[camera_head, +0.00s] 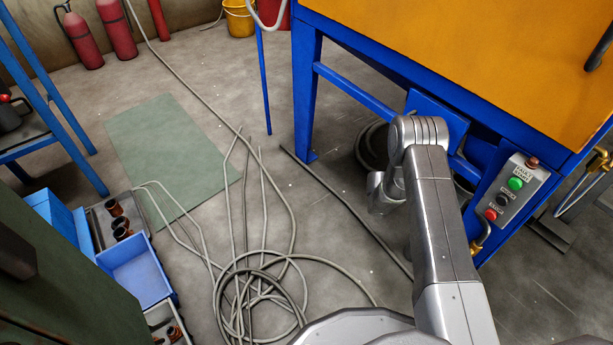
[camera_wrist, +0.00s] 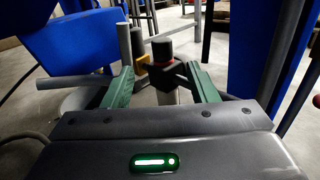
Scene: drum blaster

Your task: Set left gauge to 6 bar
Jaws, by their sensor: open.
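My gripper (camera_wrist: 160,71) is open in the wrist view, with its two green fingers spread apart. A small dark knob-like part (camera_wrist: 161,49) with a bit of red stands beyond or between the fingertips. A yellow piece (camera_wrist: 141,57) sits just left of it. I cannot tell how far it is from the fingers, and neither finger clearly touches it. No gauge dial or needle can be made out in either view. In the head view my arm reaches toward the blue frame of the cabinet, and my gripper is hidden there.
An orange cabinet on a blue frame (camera_head: 307,95) fills the right, with a push-button box (camera_head: 515,190) on it. Coiled hoses (camera_head: 255,290) lie on the floor. Blue bins (camera_head: 135,270) stand left near a green mat (camera_head: 165,150). Blue uprights flank my gripper in the wrist view.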

